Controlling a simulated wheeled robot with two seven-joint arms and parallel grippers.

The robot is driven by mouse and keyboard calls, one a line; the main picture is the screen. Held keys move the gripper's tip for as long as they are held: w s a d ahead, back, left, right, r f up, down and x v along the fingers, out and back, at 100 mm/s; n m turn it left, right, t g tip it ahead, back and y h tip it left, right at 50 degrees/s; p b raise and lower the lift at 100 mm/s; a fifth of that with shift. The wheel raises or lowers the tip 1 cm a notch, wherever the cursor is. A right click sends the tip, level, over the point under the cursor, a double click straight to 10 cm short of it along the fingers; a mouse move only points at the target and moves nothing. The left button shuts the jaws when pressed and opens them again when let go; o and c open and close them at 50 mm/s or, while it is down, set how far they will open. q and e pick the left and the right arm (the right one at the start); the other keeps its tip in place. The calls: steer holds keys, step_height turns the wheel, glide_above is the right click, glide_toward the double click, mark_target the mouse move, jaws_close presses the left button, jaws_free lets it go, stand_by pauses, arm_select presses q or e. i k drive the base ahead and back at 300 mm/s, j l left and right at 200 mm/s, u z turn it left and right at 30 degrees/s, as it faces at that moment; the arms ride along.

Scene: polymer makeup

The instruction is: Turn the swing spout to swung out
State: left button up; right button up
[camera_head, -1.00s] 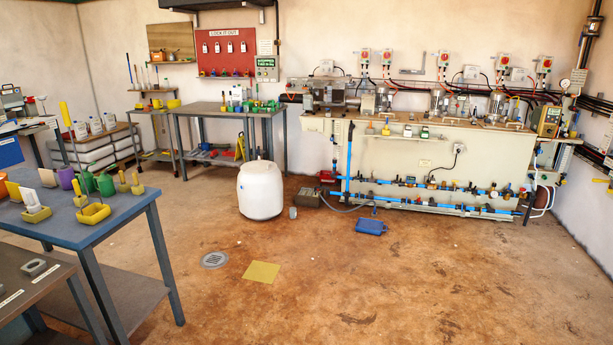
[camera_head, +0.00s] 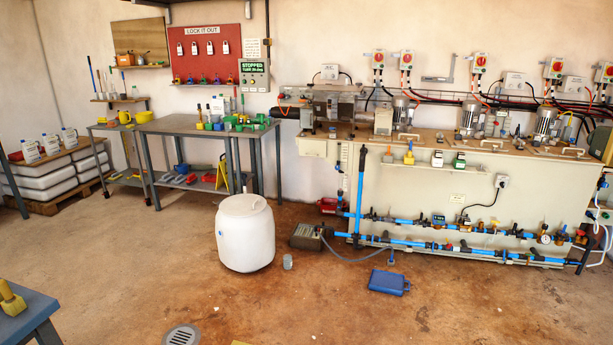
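I cannot single out the swing spout at this distance. A long cream machine bench (camera_head: 440,190) stands along the back wall with pumps and motors on top. Blue pipes (camera_head: 362,190) with small valves and fittings run up and along its front. A grey hose (camera_head: 345,256) curves near the floor from a dark box (camera_head: 308,236) at the bench's left end. Neither of my grippers is in view.
A white drum (camera_head: 245,235) stands on the floor left of the bench, with a small grey cup (camera_head: 287,262) beside it. A blue flat can (camera_head: 389,282) lies in front. A floor drain (camera_head: 181,335) and blue table corner (camera_head: 25,318) are near. The front right floor is clear.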

mark_target(316, 227)
steer(key=i, duration=2.25)
